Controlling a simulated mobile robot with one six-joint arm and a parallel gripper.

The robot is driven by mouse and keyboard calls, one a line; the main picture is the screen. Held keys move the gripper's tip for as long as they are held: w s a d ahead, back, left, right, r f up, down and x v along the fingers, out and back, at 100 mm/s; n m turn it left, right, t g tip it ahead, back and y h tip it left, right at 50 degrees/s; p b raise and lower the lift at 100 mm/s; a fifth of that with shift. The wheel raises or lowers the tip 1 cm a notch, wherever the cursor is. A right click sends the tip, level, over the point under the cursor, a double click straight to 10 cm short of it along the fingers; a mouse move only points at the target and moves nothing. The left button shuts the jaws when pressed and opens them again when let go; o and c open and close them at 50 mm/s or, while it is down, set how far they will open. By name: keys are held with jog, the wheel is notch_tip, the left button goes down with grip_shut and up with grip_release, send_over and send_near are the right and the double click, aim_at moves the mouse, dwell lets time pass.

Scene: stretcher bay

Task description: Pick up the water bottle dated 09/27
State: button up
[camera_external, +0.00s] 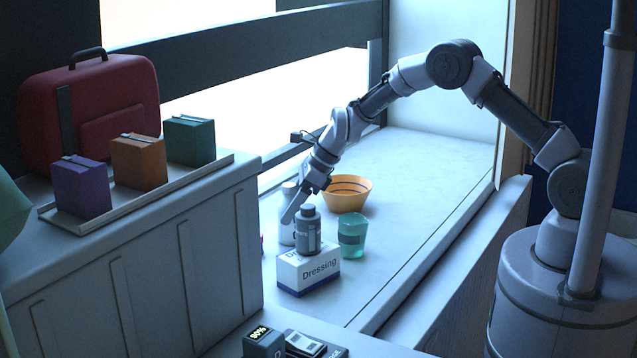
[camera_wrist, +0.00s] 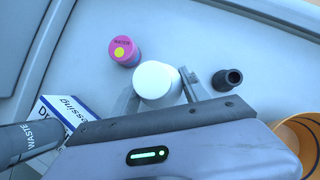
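A pale bottle with a round white top (camera_wrist: 156,80) stands upright on the ledge; it also shows in the external view (camera_external: 288,228), partly hidden by a finger. My gripper (camera_wrist: 158,92) is over it, with one finger on each side of the white top; whether they touch it I cannot tell. In the external view my gripper (camera_external: 297,205) slants down in front of this bottle. The fingers look spread. No date can be read on any bottle, so I cannot tell which is dated 09/27.
A magenta bottle with a yellow dot (camera_wrist: 124,51) and a small dark bottle (camera_wrist: 227,79) stand close by. A grey bottle (camera_external: 307,235) marked WASTE is at the Dressing box (camera_external: 309,272). A teal cup (camera_external: 352,237) and orange bowl (camera_external: 347,193) stand to the right.

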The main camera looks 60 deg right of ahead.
grip_shut()
jog(key=shift+r, duration=0.1)
